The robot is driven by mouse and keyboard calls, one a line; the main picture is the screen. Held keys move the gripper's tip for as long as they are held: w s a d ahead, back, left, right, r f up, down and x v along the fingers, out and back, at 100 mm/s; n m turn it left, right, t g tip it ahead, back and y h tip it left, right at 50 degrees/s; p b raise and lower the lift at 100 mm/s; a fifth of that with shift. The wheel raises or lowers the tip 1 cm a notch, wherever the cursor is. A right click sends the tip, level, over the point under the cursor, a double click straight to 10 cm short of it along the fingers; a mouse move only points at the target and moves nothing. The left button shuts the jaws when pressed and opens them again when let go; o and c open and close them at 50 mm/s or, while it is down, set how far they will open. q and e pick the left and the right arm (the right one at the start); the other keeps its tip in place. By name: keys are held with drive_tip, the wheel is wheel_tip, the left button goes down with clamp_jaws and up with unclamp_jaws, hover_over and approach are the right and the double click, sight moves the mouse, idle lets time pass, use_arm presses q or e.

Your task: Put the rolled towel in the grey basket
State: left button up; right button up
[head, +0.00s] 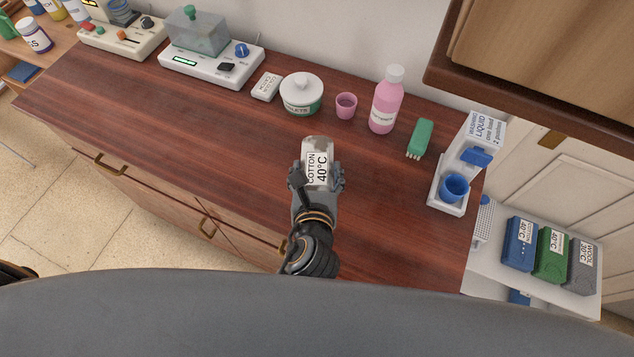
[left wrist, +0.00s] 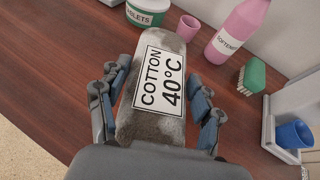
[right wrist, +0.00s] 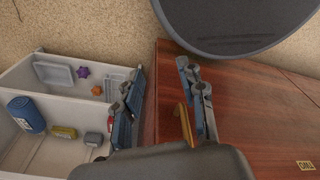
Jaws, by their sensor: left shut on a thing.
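The rolled towel (head: 318,165) is a stained grey-white roll with a white label reading "COTTON 40°C". My left gripper (head: 317,178) is shut on it above the dresser top, its fingers on both sides. The towel also shows in the left wrist view (left wrist: 150,125), between the fingers. A grey container (head: 582,267) with a "WOOL" label, possibly the grey basket, is at the far right on a white surface, well away from the left gripper; its inside is not clear. My right gripper (right wrist: 165,95) is open and empty in the right wrist view.
Blue (head: 519,245) and green (head: 550,255) containers stand beside the grey one. A pink bottle (head: 386,102), green brush (head: 420,138) and white stand with a blue cup (head: 454,187) line the dresser's back and right. A brass handle (right wrist: 183,122) shows between the right fingers. The dresser's middle is clear.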

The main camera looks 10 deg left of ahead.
sight(317, 178)
use_arm(q)
drive_tip(key=shift+w+f, duration=0.25)
drive_tip(key=f+b, duration=0.1)
drive_tip(key=b, duration=0.1)
drive_tip(key=f+b, duration=0.2)
drive_tip(key=shift+w+f+b, duration=0.25)
drive_tip(key=shift+w+b, duration=0.1)
drive_tip(key=shift+f+b, duration=0.25)
drive_tip(key=shift+b, duration=0.15)
drive_tip(key=shift+r, duration=0.15)
use_arm(e)
drive_tip(key=f, duration=0.3)
drive_tip(key=s+f, duration=0.1)
drive_tip(key=f, duration=0.1)
drive_tip(key=shift+s+d+f, duration=0.15)
drive_tip(key=shift+f, duration=0.25)
use_arm(q)
drive_tip(key=o, duration=1.3)
drive_tip(key=shift+c, duration=0.2)
